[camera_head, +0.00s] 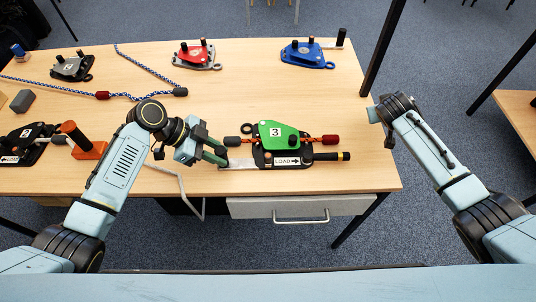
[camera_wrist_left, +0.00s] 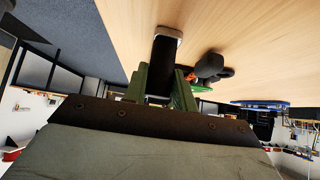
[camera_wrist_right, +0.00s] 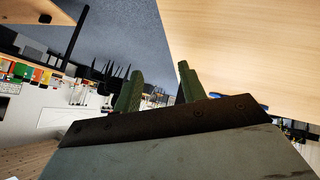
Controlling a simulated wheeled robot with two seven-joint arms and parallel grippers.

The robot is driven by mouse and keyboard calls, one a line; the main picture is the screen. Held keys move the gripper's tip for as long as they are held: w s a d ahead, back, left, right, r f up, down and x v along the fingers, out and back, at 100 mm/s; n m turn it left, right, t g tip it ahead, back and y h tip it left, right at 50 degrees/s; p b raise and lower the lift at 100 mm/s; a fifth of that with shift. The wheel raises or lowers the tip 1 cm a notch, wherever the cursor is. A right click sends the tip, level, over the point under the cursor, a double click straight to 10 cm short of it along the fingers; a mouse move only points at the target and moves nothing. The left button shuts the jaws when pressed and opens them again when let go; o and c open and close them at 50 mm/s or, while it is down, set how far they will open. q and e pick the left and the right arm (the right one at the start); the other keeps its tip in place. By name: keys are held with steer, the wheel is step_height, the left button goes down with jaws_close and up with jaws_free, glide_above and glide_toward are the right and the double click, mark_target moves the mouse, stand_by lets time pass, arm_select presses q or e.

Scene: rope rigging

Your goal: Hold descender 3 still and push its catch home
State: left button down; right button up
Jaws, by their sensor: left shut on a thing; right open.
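Descender 3 (camera_head: 272,134) has a green plate marked 3 on a black base with a white LOAD label, right of centre on the table. An orange-red rope with dark ends runs through it. A silver plate (camera_head: 240,164) extends from its left end. My left gripper (camera_head: 219,154) is shut on a black grip (camera_wrist_left: 163,58) with a pale metal edge at its far end. The grip appears to stand on that silver plate. I cannot tell the catch's position. My right gripper (camera_wrist_right: 159,88) is open and empty, off the table's right edge.
Red (camera_head: 194,54), blue (camera_head: 307,54) and grey (camera_head: 72,67) descenders stand along the back. Another black one (camera_head: 25,143) and an orange block (camera_head: 87,148) lie left. A blue-white rope (camera_head: 145,64) crosses the back left. The table right of descender 3 is clear.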

mark_target(268, 156)
steer(key=a, duration=0.4)
steer(key=s+a+r+m+g+y, duration=0.1)
steer(key=a, duration=0.3)
steer(key=a+m+g+y, duration=0.1)
steer(key=a, duration=0.3)
steer(key=shift+s+a+r, duration=0.1)
steer(key=shift+s+r, duration=0.05)
steer(key=s+a+r, duration=0.1)
steer(key=a, duration=0.2)
steer(key=s+a+r+m+g+y, duration=0.1)
steer(key=a, duration=0.3)
steer(key=s+a+g, duration=0.1)
steer(key=a, duration=0.2)
steer(key=shift+s+a+r+m+y, duration=0.3)
steer(key=shift+s+a+r+m, duration=0.05)
steer(key=shift+s+r+m, duration=0.05)
steer(key=s+a+r+g, duration=0.4)
steer(key=s+a+r, duration=0.4)
steer(key=a, duration=0.4)
steer(key=shift+y, duration=0.3)
steer(key=f, duration=0.4)
steer(key=s+f, duration=0.1)
steer(key=f, duration=0.7)
steer(key=shift+s+a+f, duration=0.1)
steer(key=shift+s+f, duration=0.3)
jaws_close()
